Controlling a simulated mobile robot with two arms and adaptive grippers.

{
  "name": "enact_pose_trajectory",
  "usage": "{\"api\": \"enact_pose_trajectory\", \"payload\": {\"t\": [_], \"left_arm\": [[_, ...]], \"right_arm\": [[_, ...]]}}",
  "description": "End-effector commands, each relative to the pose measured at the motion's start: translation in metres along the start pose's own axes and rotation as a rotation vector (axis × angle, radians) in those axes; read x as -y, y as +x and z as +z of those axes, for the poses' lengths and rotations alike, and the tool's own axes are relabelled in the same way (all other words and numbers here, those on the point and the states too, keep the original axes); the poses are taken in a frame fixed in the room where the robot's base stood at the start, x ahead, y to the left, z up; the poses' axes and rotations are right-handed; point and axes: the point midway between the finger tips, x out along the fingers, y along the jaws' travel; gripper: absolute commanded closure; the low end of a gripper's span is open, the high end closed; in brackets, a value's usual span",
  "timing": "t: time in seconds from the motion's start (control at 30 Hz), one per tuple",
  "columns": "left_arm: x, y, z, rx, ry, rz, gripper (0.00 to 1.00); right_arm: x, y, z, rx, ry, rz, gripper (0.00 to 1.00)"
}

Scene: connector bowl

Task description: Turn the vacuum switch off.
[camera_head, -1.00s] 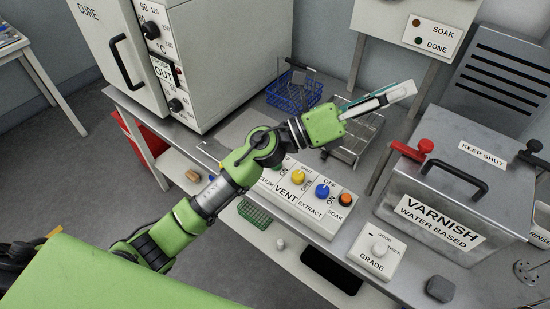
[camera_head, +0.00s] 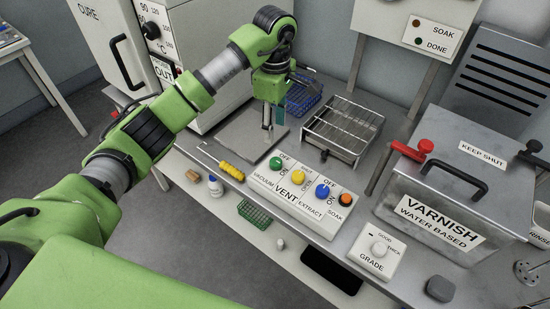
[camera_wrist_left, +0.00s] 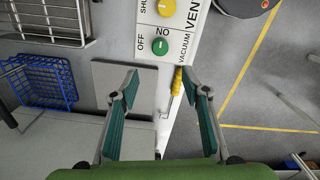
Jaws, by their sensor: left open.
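The vacuum switch (camera_head: 276,163) is a green knob at the left end of the white switch panel (camera_head: 285,201), with OFF and ON labels beside it. It also shows in the left wrist view (camera_wrist_left: 160,46), with a pale mark on its face; I cannot tell surely which label it points to. My left gripper (camera_head: 267,132) points down over the metal plate, behind the panel's left end. In the left wrist view its two green-padded fingers (camera_wrist_left: 162,82) are spread with nothing between them, short of the knob and apart from it. My right gripper is not in view.
A yellow knob (camera_head: 298,177), a blue knob (camera_head: 322,190) and an orange button (camera_head: 345,199) share the panel. A yellow-handled tool (camera_head: 232,171) lies beside its left end. A wire rack (camera_head: 343,127) and blue basket (camera_head: 303,97) stand behind. The varnish tank (camera_head: 440,205) is right.

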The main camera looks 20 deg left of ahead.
Motion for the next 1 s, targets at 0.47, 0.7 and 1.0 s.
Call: {"api": "enact_pose_trajectory", "payload": {"t": [0.47, 0.7, 1.0], "left_arm": [[0.002, 0.085, 0.002, 0.004, -0.001, -0.007, 0.58], [0.001, 0.123, 0.002, 0.005, -0.001, -0.002, 0.58], [0.001, 0.136, 0.001, 0.003, 0.0, 0.0, 0.58]], "right_arm": [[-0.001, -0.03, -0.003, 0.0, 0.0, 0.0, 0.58], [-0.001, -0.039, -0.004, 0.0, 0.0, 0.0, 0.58], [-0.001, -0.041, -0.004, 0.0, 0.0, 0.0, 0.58]]}}
